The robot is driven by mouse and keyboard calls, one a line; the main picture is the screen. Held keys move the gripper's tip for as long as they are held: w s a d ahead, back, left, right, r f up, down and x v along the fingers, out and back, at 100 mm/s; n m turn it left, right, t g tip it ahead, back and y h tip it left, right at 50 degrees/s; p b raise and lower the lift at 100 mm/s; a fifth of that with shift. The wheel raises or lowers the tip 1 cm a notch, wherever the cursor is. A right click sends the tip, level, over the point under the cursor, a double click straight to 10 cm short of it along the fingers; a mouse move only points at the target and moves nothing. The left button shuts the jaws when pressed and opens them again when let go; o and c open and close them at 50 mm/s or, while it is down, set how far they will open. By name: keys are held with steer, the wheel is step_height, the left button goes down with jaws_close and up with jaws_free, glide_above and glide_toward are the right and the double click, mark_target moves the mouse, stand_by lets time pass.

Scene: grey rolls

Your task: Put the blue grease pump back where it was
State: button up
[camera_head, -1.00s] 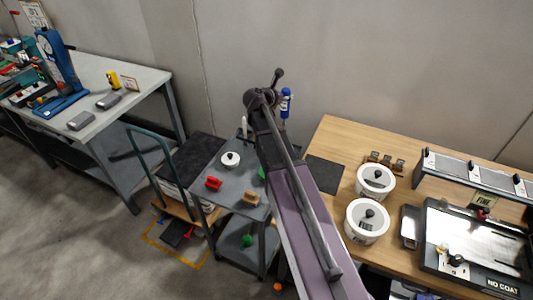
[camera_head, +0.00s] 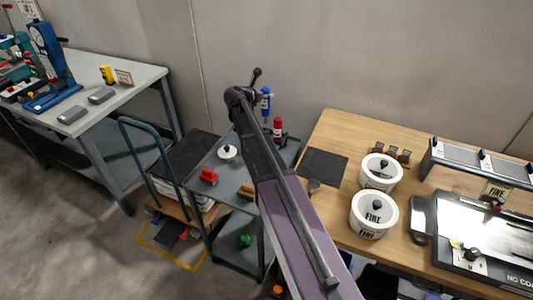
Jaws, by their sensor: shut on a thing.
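The blue grease pump (camera_head: 266,103) shows upright just right of the far end of my arm, in front of the grey wall. It looks blue with a pale band. My gripper is hidden behind my own arm, so its fingers and their hold on the pump do not show. A red pump-like thing with a white label (camera_head: 277,128) stands at the back of the grey cart (camera_head: 281,156), just below the blue pump in the picture. Part of the cart's top is hidden by my arm.
The cart also bears a white round thing (camera_head: 227,152) and a red thing (camera_head: 208,176). Right of it, the wooden table (camera_head: 331,133) holds a dark mat (camera_head: 323,167) and white tubs (camera_head: 374,214). A trolley (camera_head: 133,140) stands left of the cart.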

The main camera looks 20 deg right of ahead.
mark_target(265, 123)
steer(key=shift+f+b, duration=1)
steer(key=shift+f, duration=0.65)
step_height(265, 123, down, 6)
steer(key=b, duration=0.6)
steer(key=shift+f+b, duration=1.9)
steer(key=shift+b, duration=0.1)
steer(key=o, duration=0.9)
steer(key=shift+f, duration=0.1)
steer(key=shift+c, duration=0.2)
steer(key=shift+r, duration=0.2)
